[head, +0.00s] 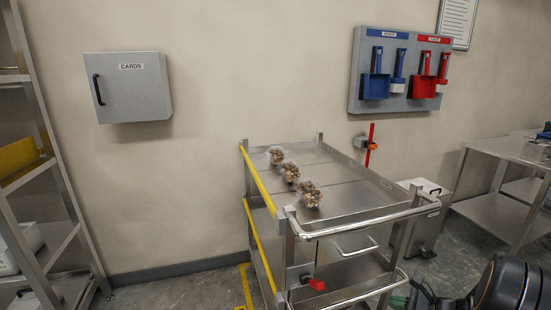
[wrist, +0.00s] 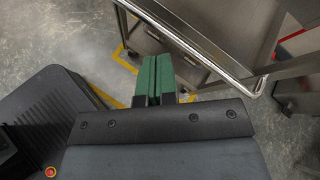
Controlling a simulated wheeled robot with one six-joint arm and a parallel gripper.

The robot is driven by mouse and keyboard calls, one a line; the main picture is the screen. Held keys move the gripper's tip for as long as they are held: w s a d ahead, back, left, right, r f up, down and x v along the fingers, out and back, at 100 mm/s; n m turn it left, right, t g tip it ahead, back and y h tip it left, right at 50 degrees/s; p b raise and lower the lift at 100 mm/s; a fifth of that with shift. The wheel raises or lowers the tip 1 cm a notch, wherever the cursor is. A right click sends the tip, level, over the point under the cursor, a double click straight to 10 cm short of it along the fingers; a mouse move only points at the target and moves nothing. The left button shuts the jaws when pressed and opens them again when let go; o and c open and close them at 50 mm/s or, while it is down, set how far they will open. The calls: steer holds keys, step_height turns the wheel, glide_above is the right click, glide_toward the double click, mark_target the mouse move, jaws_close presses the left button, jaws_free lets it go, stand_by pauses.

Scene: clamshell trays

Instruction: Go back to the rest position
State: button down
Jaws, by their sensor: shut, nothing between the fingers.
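My gripper (wrist: 158,78) shows in the wrist view with its two green fingers pressed together and nothing between them. It points down over the floor, beside the lower part of the steel trolley (wrist: 208,49). In the head view, part of my dark arm shows at the lower right, and the fingers cannot be made out clearly. The trolley (head: 345,202) stands in the middle of the head view. Three small clear packs with brownish contents sit in a row along its left side: a far pack (head: 276,155), a middle pack (head: 289,172) and a near pack (head: 309,194).
The trolley's push handle (head: 368,220) juts toward me. A steel bin (head: 427,222) stands behind its right side, and a steel table (head: 500,153) is at the right. Shelving (head: 50,175) is at the left. A cards cabinet (head: 128,88) and a tool board (head: 400,72) hang on the wall.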

steer(key=s+a+r+n+g+h+p, duration=0.2)
steer(key=s+a+r+n+h+p, duration=0.2)
steer(key=a+r+n, duration=0.5)
steer(key=s+a+r+n+g+h+p, duration=0.3)
steer(key=s+a+r+n+p, duration=0.6)
steer(key=r+n, duration=0.5)
step_height(320, 180, up, 3)
steer(key=shift+a+f+h, duration=0.15)
steer(key=shift+h, duration=0.55)
steer(key=shift+s+a, duration=0.1)
